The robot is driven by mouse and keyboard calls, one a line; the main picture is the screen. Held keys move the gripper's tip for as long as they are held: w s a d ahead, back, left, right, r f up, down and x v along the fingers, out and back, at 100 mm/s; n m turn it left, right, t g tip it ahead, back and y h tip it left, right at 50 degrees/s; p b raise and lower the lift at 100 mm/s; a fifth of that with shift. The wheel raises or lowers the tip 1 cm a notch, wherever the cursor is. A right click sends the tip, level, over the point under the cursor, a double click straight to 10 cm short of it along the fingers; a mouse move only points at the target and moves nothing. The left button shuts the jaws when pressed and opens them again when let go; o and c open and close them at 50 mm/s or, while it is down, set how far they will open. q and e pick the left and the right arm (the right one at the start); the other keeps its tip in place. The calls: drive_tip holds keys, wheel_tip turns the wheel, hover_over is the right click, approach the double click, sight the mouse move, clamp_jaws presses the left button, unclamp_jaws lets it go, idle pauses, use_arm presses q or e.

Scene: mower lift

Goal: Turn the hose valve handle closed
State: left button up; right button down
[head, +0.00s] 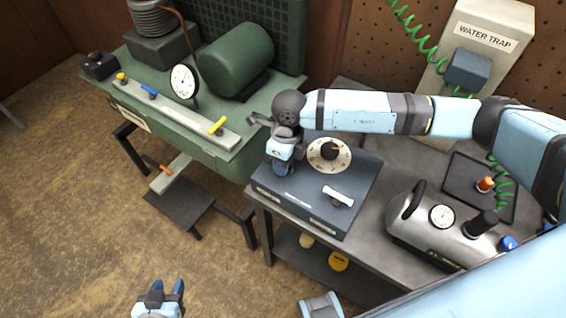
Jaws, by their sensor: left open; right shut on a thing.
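My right gripper (285,165) points down at the back left corner of a dark blue control box (315,213). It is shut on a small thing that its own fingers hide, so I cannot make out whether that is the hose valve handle. A dial with a black knob (329,151) and a white lever handle (338,195) show on the box top, to the right of the gripper. My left gripper (167,289) is open and empty, low over the floor at the bottom of the head view.
A green bench (190,150) at left carries a gauge, a motor and a rail with yellow and blue levers. Right of the box stand a silver tank (440,228) and a black tray (470,200) with an orange-topped fitting. A green coiled hose (428,48) hangs behind.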

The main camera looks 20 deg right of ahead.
drive_tip(key=shift+s+f+m, duration=0.1)
drive_tip(key=shift+s+m, duration=0.05)
drive_tip(key=shift+m, duration=0.35)
drive_tip(key=shift+a, duration=0.1)
drive_tip(key=c, duration=1.2)
unclamp_jaws()
drive_tip(key=shift+o, duration=0.2)
